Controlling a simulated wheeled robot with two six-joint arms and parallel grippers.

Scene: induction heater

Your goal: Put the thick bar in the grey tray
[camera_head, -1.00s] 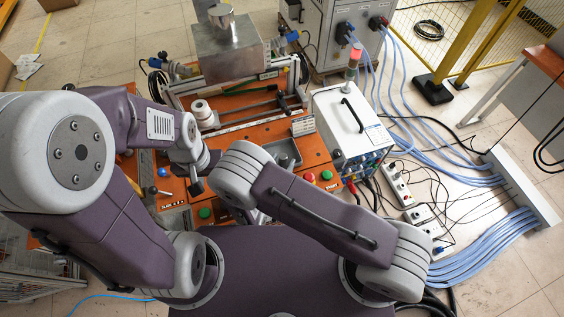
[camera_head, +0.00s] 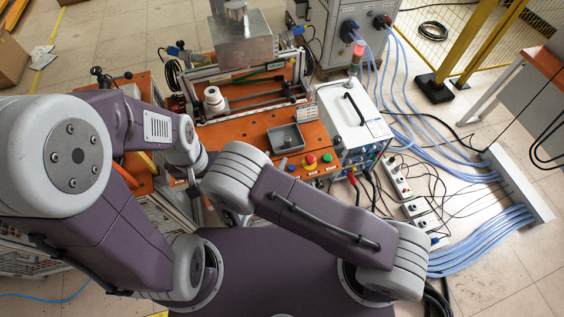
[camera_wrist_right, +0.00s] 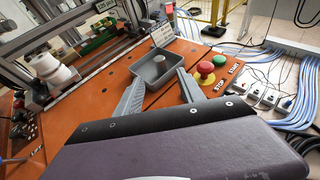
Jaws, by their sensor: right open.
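In the right wrist view the tray (camera_wrist_right: 179,67) lies just beyond my right gripper (camera_wrist_right: 158,92). The two grey fingers are spread wide, with nothing between them, and point toward the tray's near side. In the head view my right arm's links hide most of that gripper. My left arm comes in from the left, but I cannot see its fingers.
Red and green buttons (camera_head: 310,159) stand right of the tray. A white power unit (camera_head: 345,118) is beyond them. A metal block (camera_head: 243,50) and a white ringed cylinder (camera_head: 213,101) are at the back. Blue hoses and cables cover the floor at right.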

